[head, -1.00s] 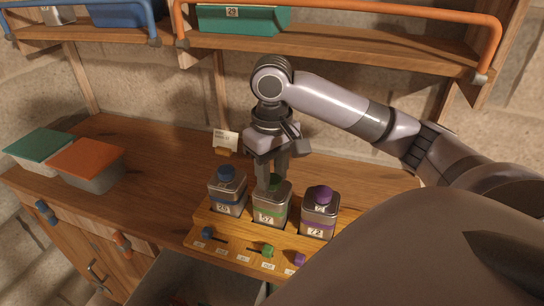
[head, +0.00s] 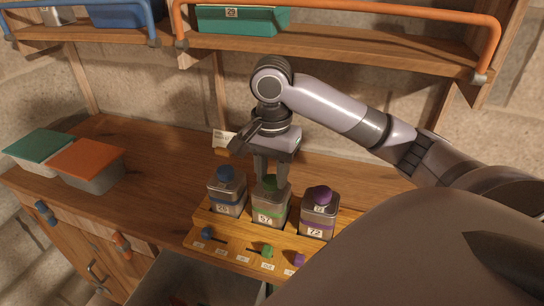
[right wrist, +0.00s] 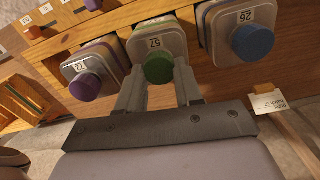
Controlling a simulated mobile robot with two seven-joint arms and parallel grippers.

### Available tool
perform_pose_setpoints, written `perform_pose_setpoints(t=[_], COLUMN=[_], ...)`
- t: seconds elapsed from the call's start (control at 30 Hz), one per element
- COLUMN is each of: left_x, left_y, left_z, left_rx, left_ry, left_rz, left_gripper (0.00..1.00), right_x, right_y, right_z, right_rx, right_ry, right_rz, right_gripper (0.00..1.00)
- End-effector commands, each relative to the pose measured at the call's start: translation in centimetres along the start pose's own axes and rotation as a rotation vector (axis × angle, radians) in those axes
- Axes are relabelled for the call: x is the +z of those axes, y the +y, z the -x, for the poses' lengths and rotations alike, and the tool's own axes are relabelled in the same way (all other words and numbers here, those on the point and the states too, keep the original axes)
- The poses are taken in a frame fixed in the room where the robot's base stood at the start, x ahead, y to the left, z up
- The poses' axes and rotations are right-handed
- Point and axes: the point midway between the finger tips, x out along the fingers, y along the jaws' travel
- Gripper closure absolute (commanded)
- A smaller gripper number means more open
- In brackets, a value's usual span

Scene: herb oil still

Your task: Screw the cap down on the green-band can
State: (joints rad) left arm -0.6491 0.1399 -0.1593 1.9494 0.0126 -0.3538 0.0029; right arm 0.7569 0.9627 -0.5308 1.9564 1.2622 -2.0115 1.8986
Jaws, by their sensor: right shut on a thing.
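The green-band can (head: 268,211), labelled 57, stands upright in the middle slot of a wooden rack (head: 205,224). Its green cap (head: 270,182) sits on the can's top. My right gripper (head: 268,184) comes down from above and is shut on the cap, one finger on each side. The right wrist view shows the green cap (right wrist: 158,69) between the fingertips, with the can (right wrist: 152,42) beyond it. How tightly the cap is seated cannot be told. My left gripper is not in view.
A blue-band can (head: 227,197) labelled 26 and a purple-band can (head: 318,221) labelled 72 stand close on either side. Small coloured knobs line the rack's front. A card (head: 222,139) stands behind. Lidded boxes (head: 90,165) are at left; a shelf (head: 340,48) is above.

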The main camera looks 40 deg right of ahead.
Motion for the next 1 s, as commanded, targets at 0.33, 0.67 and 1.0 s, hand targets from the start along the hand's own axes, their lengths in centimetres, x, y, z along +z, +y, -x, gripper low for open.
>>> perform_pose_setpoints(t=[0.33,0.67,1.0], left_x=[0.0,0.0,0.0], left_y=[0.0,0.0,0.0], left_z=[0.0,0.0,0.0], left_rx=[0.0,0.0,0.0], left_ry=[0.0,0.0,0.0], left_rz=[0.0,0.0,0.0], left_gripper=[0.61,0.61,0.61], right_x=[0.01,0.01,0.01], right_y=[-0.1,-0.15,-0.11], right_z=[0.01,0.02,0.01], right_rx=[-0.005,-0.007,-0.006], right_ry=[-0.002,-0.003,-0.002], right_rz=[-0.403,-0.569,-0.566], right_gripper=[1.0,1.0,0.35])
